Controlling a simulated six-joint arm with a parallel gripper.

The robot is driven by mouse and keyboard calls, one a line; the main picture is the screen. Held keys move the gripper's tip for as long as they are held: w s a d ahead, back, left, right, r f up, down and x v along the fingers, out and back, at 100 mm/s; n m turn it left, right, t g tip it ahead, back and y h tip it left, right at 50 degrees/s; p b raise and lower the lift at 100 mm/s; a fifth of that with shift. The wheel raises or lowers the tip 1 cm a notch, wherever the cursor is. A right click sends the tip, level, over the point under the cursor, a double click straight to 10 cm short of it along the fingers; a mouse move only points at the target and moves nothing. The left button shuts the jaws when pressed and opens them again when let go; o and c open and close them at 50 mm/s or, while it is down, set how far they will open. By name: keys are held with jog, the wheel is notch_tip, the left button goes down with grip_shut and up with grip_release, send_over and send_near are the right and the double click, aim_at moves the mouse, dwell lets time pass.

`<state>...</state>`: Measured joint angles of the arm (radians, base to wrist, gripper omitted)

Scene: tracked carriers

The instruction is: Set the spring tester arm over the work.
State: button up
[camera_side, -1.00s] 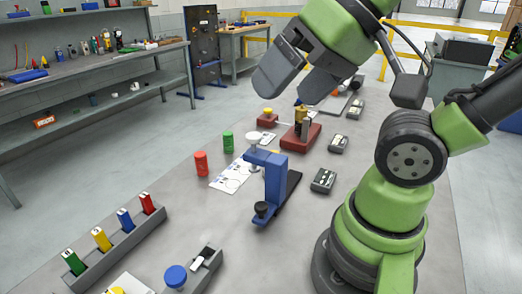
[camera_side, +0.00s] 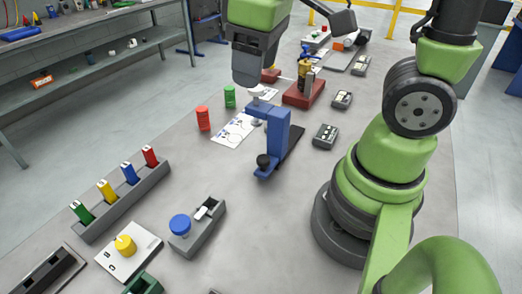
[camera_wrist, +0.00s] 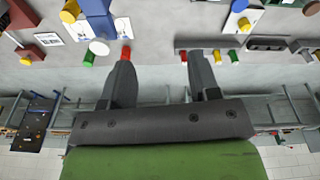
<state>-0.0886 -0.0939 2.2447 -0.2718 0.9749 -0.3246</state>
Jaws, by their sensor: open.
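The frames do not make plain which fixture is the spring tester. A dark red base (camera_side: 303,93) carries a brass-coloured post (camera_side: 307,72) and a grey part, with a thin rod showing toward the left. Nearer stands a blue frame (camera_side: 277,127) with a black knob (camera_side: 263,160) and a white disc-topped part (camera_side: 255,92) at its far end. My gripper (camera_side: 251,82) is over that white part in the side view, and whether they touch is unclear. In the wrist view my gripper (camera_wrist: 160,55) is open, with nothing between its fingers; the white disc (camera_wrist: 99,47) is left of them.
A red cylinder (camera_side: 203,118) and a green cylinder (camera_side: 230,97) stand left of a printed sheet (camera_side: 234,131). Grey boxes (camera_side: 325,136) lie at right. A rack (camera_side: 122,198) of coloured blocks and a blue-knobbed fixture (camera_side: 196,228) are in front. Bare bench lies between.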

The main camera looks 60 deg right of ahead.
aim_at(262, 158)
jog(key=d+f+n+g+h, duration=0.1)
jog(key=f+n, duration=0.1)
jog(key=f, duration=0.5)
jog(key=d+f+n+g+h, duration=0.1)
jog(key=f+n+g, duration=0.1)
jog(key=f, duration=0.5)
jog(key=w+d+f+n+g+h, duration=0.1)
jog(key=f+n+g, duration=0.1)
jog(key=f, duration=0.5)
jog(key=shift+d+f+n, duration=0.1)
jog(key=shift+d+n, duration=0.15)
jog(key=shift+n, duration=0.35)
jog(key=shift+c, duration=0.2)
